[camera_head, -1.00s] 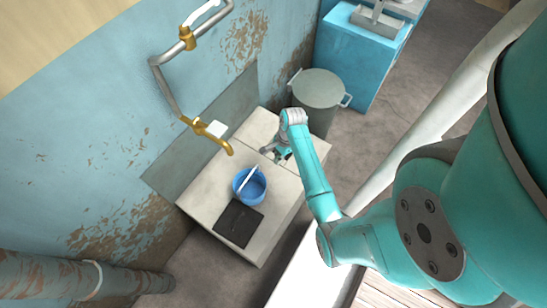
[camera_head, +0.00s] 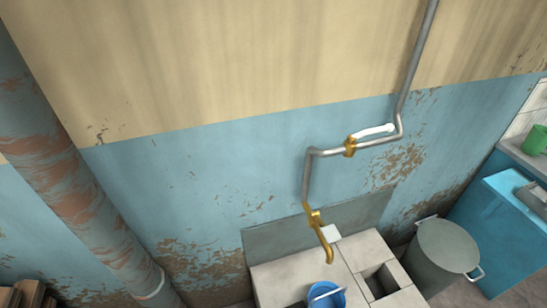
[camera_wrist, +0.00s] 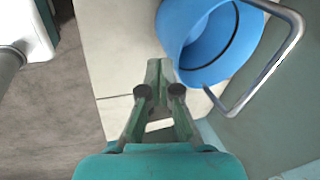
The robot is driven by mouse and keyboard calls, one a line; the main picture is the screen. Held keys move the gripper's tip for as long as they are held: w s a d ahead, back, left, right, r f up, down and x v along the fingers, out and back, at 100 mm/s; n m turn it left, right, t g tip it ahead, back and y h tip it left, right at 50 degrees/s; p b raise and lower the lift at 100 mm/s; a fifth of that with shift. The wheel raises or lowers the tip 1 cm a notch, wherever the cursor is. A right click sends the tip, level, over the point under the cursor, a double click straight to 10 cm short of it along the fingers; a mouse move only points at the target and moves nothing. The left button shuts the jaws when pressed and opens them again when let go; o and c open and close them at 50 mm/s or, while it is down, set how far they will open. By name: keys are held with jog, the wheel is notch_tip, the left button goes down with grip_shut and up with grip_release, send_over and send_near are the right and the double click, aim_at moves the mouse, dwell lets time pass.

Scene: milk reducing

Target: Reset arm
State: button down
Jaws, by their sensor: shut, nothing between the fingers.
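My gripper (camera_wrist: 158,75) shows in the wrist view, its green fingers together with nothing between the tips. A blue bucket (camera_wrist: 215,40) with a bent metal handle (camera_wrist: 285,55) is just right of and beyond the fingertips in that view. In the head view, the blue bucket (camera_head: 326,297) stands on a pale stone block (camera_head: 280,283) at the bottom edge, partly cut off, below a brass tap (camera_head: 321,238). My arm and gripper are not in the head view.
A rectangular opening (camera_head: 380,281) lies in the stone block right of the bucket. A grey lidded bin (camera_head: 447,245) stands farther right, beside a blue cabinet (camera_head: 505,222) with a green cup (camera_head: 536,140) behind it. Pipes (camera_head: 306,180) run along the wall.

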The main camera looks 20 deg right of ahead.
jog(key=s+a+r+n+t+h, duration=0.1)
jog(key=s+a+r+n+t, duration=0.1)
jog(key=s+a+r+n, duration=0.25)
jog(key=s+a+r+n+t, duration=0.3)
jog(key=s+r+n, duration=0.1)
jog(key=r, duration=0.5)
jog(key=s+a+r+n+t+y, duration=0.1)
jog(key=s+a+r+n+t, duration=0.2)
jog(key=r, duration=0.7)
jog(key=s+a+r+n+t, duration=0.2)
jog(key=s+r+n, duration=0.3)
jog(key=r, duration=0.5)
jog(key=shift+a+r+t+y, duration=0.15)
jog(key=shift+a+t+y, duration=0.2)
jog(key=shift+a, duration=0.25)
